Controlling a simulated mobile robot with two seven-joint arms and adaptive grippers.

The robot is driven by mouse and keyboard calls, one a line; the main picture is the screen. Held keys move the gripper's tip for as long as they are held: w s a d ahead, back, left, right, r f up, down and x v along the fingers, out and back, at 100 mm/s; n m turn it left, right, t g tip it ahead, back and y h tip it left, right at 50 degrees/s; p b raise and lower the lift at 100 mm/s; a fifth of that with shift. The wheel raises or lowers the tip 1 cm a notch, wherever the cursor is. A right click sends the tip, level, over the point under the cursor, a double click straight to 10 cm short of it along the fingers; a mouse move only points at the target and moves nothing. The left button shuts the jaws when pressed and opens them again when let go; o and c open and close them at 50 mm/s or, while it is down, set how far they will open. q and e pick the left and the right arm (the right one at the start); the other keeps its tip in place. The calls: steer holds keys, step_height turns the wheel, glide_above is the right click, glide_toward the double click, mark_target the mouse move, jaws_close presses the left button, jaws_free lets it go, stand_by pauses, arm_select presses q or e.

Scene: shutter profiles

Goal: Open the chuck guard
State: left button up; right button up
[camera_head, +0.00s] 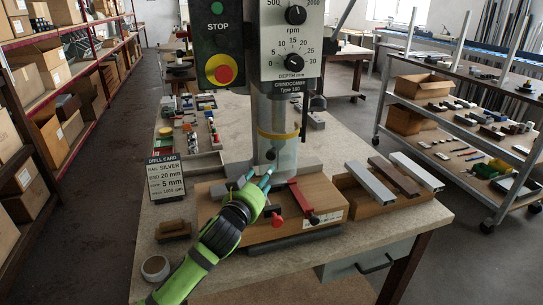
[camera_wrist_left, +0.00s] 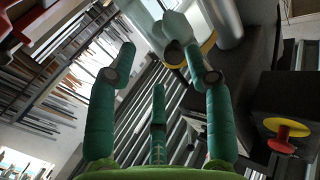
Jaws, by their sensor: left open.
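The chuck guard (camera_head: 286,155) is a clear sleeve with a yellow band, hanging around the chuck below the drill press head. It appears closed around the chuck. My left gripper (camera_head: 259,182) is just in front of the guard's lower left side, fingers pointing up toward it, and looks apart from it. In the left wrist view the gripper (camera_wrist_left: 160,62) has its fingers spread with nothing between them. The pale clear guard (camera_wrist_left: 178,26) shows there beyond the right finger, which partly overlaps it. My right gripper is not in view.
The wooden base block (camera_head: 268,232) carries red-handled clamps (camera_head: 299,202). A drill card (camera_head: 166,178) stands at left, and a box of metal profiles (camera_head: 372,184) at right. The control panel with the red stop button (camera_head: 222,72) is above left.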

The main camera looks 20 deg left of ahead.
mark_target(270, 156)
arm_select(q)
steer(key=w+r, duration=0.1)
steer(key=r, duration=0.1)
steer(key=shift+w+a+r+t, duration=0.1)
steer(key=shift+w+r+t, duration=0.25)
steer(key=shift+r+t, duration=0.05)
steer(key=w+p, duration=0.1)
steer(key=w, duration=0.4)
steer(key=shift+w+p, duration=0.3)
steer(key=shift+p, duration=0.05)
steer(key=shift+w+d, duration=0.2)
steer(key=shift+w, duration=0.4)
jaws_close()
